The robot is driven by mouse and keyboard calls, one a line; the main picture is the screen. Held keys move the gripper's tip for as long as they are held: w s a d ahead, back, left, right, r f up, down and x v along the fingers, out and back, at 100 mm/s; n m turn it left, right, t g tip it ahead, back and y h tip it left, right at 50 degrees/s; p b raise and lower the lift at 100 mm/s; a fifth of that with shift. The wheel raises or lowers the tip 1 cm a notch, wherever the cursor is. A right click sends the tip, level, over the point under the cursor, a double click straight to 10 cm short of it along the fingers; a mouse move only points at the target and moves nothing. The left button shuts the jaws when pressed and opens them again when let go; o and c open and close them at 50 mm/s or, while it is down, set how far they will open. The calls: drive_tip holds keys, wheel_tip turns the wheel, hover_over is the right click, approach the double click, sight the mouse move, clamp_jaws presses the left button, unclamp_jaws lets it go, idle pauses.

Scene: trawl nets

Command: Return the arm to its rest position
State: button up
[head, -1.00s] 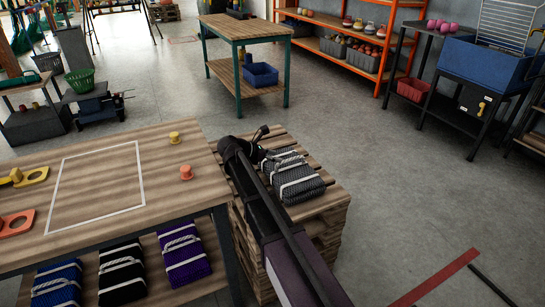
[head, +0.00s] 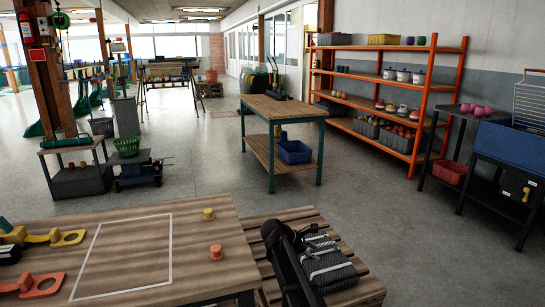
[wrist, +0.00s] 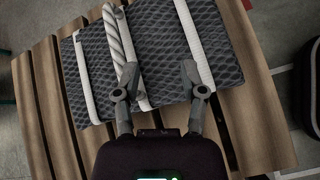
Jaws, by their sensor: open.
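My gripper (wrist: 160,78) is open, its two fingers spread over the near edge of a dark grey net bundle. The bundle (wrist: 165,50) has white bands and a twisted rope handle (wrist: 115,35). The left fingertip lies at the lower end of that handle in the picture; I cannot tell whether they touch. In the head view the bundle (head: 330,268) lies on a wooden pallet (head: 368,292). My dark arm comes up from the bottom edge there, and my gripper (head: 312,232) is beside the bundle's far left corner, partly hidden by the wrist.
A wooden table (head: 210,268) with a white outlined square, yellow and orange pegs and holed plates stands left of the pallet. A green-legged bench (head: 285,107) holds a blue crate (head: 294,152) below. Orange shelving (head: 425,110) stands along the wall. The floor right of the pallet is clear.

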sight(328, 284)
drive_tip(key=s+d+f+m+g+y, duration=0.1)
drive_tip(key=s+m, duration=0.2)
drive_tip(key=s, duration=0.1)
drive_tip(key=s+d+f+m+g+y+p, duration=0.1)
drive_tip(key=s+m+y, duration=0.1)
drive_tip(key=s+m, duration=0.1)
drive_tip(key=s+d+f+m+y+p, duration=0.1)
drive_tip(key=s+m, duration=0.3)
drive_tip(key=shift+s+d+m+g+y, duration=0.1)
drive_tip(key=shift+s+m+g+y, duration=0.2)
drive_tip(key=shift+s+g+y, duration=0.1)
drive_tip(key=s+f+m+y+b, duration=0.2)
drive_tip(key=s+m, duration=0.1)
drive_tip(key=s, duration=0.3)
drive_tip(key=s+f+m+y+b, duration=0.1)
drive_tip(key=s+f+m+y, duration=0.2)
drive_tip(key=s+m, duration=0.15)
wheel_tip(328, 284, up, 31)
drive_tip(key=p, duration=3)
drive_tip(key=shift+s+a+n+p, duration=0.3)
drive_tip(key=shift+s+a+n, duration=0.05)
drive_tip(key=shift+f, duration=0.1)
